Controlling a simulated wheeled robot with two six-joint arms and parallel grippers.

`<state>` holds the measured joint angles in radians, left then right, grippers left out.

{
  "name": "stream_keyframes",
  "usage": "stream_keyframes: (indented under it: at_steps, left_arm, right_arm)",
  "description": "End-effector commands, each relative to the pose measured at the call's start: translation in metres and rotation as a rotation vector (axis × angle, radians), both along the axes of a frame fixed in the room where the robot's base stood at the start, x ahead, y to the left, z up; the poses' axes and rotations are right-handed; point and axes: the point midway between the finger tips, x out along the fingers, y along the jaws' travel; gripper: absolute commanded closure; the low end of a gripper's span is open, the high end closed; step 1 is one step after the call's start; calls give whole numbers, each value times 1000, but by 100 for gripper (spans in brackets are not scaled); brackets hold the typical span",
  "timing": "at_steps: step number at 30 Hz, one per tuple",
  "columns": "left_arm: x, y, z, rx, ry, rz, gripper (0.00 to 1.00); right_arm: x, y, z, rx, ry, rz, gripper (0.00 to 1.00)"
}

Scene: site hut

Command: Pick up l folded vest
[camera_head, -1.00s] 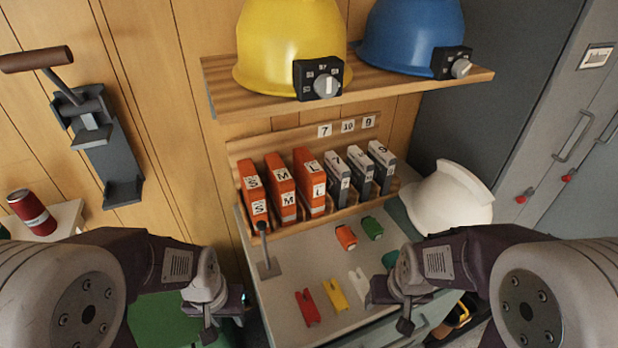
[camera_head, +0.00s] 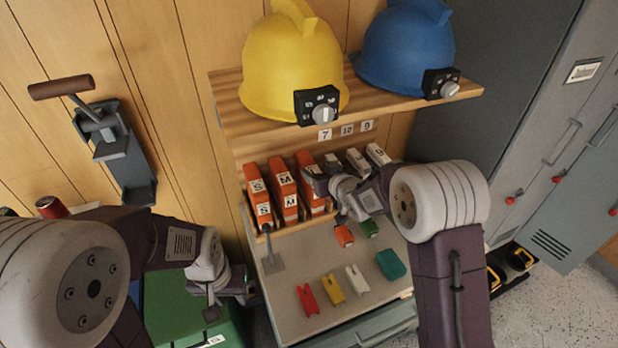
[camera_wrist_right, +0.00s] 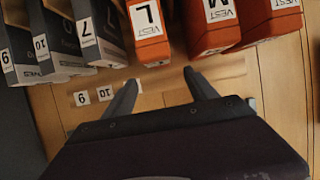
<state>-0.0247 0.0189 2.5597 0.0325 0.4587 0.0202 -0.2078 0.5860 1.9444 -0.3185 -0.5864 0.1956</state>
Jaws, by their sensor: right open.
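The orange L folded vest (camera_head: 307,178) stands upright in the rack, right of the orange M and S vests, partly hidden by my right gripper. It also shows in the right wrist view (camera_wrist_right: 147,35), label facing the camera, between the M vest (camera_wrist_right: 212,22) and a grey box marked 7 (camera_wrist_right: 98,35). My right gripper (camera_wrist_right: 160,90) is open and empty, its fingertips just short of the L vest, with no contact visible. In the head view the right gripper (camera_head: 318,184) is at the rack. My left gripper (camera_head: 220,298) hangs low at left; its jaws are unclear.
The shelf (camera_head: 230,112) with a yellow helmet (camera_head: 290,68) and blue helmet (camera_head: 408,45) overhangs the rack. Red, yellow and white clips, a teal block (camera_head: 391,264) and two small rolls lie on the worktop (camera_head: 290,322). Grey lockers (camera_head: 560,130) stand right.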

Motion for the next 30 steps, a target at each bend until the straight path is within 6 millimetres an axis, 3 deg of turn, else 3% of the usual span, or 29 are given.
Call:
stream_keyframes:
  at_steps: [8,14,22,30]
  left_arm:
    - [0,0,10,0,1,0,64]
    - [0,0,12,0,1,0,64]
    - [0,0,28,0,0,0,64]
    - [0,0,28,0,1,0,64]
  right_arm:
    - [28,11,-14,-1,2,-2,34]
    - [36,14,-19,-1,3,-2,34]
    - [70,30,-38,-1,2,-3,34]
    - [74,32,-41,-1,2,-3,34]
